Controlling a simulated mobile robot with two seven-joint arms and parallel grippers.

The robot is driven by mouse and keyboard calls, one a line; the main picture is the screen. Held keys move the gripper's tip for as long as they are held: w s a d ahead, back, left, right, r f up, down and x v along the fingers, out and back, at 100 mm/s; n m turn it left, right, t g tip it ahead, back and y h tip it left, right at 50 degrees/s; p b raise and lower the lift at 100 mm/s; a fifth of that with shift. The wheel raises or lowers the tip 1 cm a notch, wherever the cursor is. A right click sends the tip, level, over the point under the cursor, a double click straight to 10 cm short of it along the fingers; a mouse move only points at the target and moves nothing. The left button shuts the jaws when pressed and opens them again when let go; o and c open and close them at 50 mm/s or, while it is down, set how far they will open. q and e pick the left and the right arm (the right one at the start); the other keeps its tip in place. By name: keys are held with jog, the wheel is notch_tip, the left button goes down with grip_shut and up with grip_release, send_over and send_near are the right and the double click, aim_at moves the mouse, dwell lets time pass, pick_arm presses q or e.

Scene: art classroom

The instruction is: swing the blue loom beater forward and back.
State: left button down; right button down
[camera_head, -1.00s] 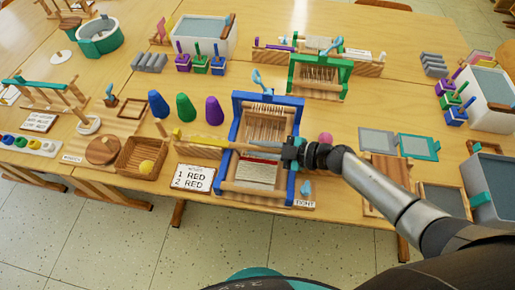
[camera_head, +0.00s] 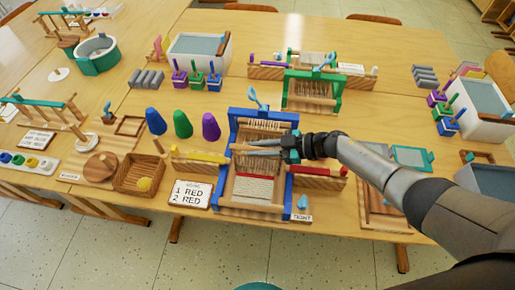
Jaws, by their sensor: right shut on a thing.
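The blue loom (camera_head: 286,195) stands on the near table, with a blue frame, upright warp threads and a pale woven cloth (camera_head: 253,189) at its front. Its beater (camera_head: 240,148) is a light wooden crossbar between the blue sides, partly hidden by my gripper. My right gripper (camera_head: 252,146) reaches in from the right over the loom's right side. Its grey fingers lie along the bar and are shut on it. The exact contact is too small to see clearly. My left gripper is out of view.
A yellow shuttle (camera_head: 202,157) lies left of the loom and a red shuttle (camera_head: 318,171) right of it. Blue, green and purple cones (camera_head: 182,124) stand behind left. A green loom (camera_head: 287,92) is behind. A "1 RED 2 RED" card (camera_head: 190,193) lies at front left.

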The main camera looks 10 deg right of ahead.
jog(key=c, duration=0.8)
grip_release()
jog(key=p+v, duration=0.1)
jog(key=v, duration=1.4)
jog(key=shift+s+p, duration=0.2)
jog(key=shift+p, duration=0.15)
jog(key=shift+c, duration=0.4)
